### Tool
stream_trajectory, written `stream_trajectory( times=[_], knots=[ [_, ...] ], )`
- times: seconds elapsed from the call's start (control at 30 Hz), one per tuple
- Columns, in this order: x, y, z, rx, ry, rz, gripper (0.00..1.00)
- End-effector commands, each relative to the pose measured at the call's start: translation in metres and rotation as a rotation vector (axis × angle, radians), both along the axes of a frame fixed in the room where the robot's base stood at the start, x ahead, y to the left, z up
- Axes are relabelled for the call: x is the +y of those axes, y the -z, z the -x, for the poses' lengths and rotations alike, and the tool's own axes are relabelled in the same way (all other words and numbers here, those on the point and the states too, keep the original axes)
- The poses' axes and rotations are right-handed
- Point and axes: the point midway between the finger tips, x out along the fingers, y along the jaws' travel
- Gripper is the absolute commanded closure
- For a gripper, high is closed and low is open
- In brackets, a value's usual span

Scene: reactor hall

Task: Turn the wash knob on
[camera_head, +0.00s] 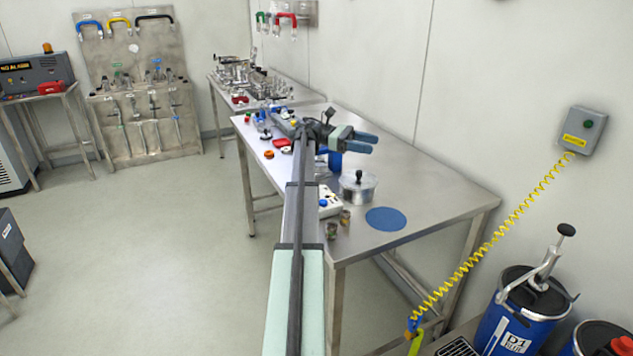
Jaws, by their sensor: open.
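My gripper (374,143) is at the end of my arm, above the long steel table (435,198). Its two blue fingers point right, apart, with nothing seen between them. No knob can be read as the wash knob at this size. A white box (330,207) with a round blue knob-like part (323,202) stands on the table, below the gripper in the picture and partly hidden by my arm. I cannot tell whether this is the wash knob or how it is set.
A lidded steel pot (358,188) and a flat blue disc (386,218) are on the table near the box. Two small jars stand at the front edge. A grey wall box (584,131) trails a yellow coiled cord. Blue drums (519,325) stand lower right.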

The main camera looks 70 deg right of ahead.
Motion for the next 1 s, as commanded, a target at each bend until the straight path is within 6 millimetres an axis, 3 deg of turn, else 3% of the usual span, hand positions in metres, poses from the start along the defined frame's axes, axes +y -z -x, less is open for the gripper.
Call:
stream_trajectory(
  times=[0.1,0.3,0.57,0.77,1.0],
  knots=[
    [0.002,-0.013,0.032,-0.042,0.033,0.014,0.44],
    [0.005,-0.02,0.078,-0.195,0.063,0.018,0.44],
    [0.006,-0.01,0.112,-0.499,0.042,0.007,0.44],
    [0.004,0.009,0.103,-0.81,-0.022,-0.002,0.44],
    [0.002,0.026,0.048,-1.18,-0.127,-0.032,0.44]
  ],
)
